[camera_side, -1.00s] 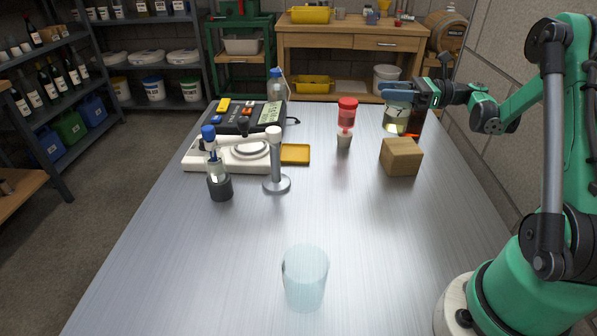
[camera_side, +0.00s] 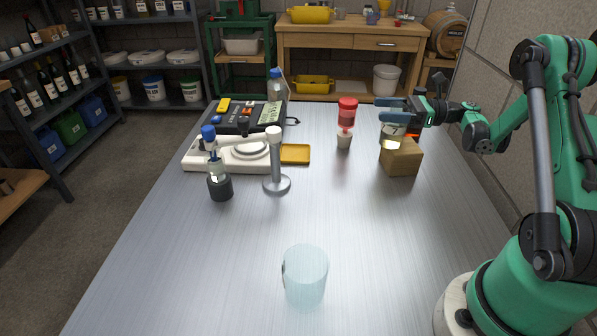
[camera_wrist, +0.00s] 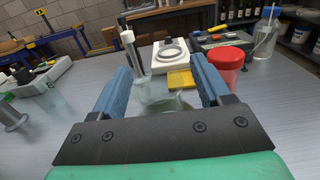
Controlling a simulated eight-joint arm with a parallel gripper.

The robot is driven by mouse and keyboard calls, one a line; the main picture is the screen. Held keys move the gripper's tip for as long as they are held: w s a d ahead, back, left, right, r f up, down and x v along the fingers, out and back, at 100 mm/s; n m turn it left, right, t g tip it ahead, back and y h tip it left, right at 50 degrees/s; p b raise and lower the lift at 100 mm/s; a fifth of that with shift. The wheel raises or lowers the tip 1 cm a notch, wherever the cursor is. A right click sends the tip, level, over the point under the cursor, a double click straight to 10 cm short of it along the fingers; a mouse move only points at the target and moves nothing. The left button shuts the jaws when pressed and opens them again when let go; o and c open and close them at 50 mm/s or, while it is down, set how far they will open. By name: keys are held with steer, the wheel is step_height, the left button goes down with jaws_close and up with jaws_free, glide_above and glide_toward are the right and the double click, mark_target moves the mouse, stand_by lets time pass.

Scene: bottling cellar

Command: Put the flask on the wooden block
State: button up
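The flask, clear glass with a little yellowish liquid (camera_side: 391,141), is at the left part of the top of the wooden block (camera_side: 401,161) in the side view. I cannot tell whether it touches the block. In the wrist view the flask's clear glass (camera_wrist: 165,99) shows between the two blue fingers of my gripper (camera_wrist: 166,88). The block is not visible in the wrist view.
A red-capped container (camera_side: 347,115) stands left of the block. A clear beaker (camera_side: 305,277) stands near the front. The table's middle is clear.

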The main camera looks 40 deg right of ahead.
steer(key=shift+r, duration=0.1)
steer(key=v, duration=0.7)
steer(key=shift+s+d+r, duration=0.1)
steer(key=shift+s+d, duration=0.1)
steer(key=shift+d, duration=0.05)
